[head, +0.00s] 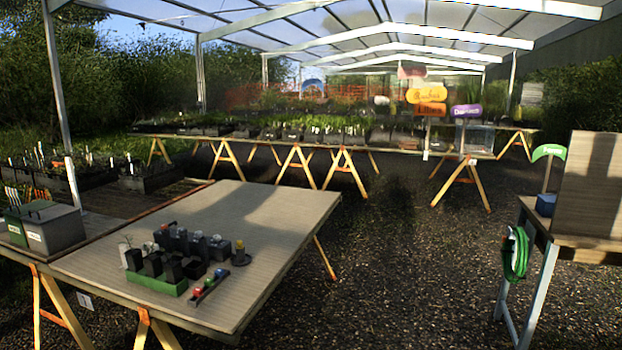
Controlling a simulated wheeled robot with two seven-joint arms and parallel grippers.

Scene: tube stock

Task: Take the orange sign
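Two orange-toned signs stand far off, beyond the front table and near the right end of the long plant bench. The upper one is a yellow-orange plaque (427,95) with dark writing. Just below it is a deeper orange sign (430,109), on a thin pale post. The writing on both is too small to read. Neither of my grippers is in view.
A purple sign (466,111) stands to the right of them. The front wooden table (240,215) holds black pots and a green tray. A side bench (590,242) with a green sign (549,152) stands at right. Open gravel (400,250) lies between.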

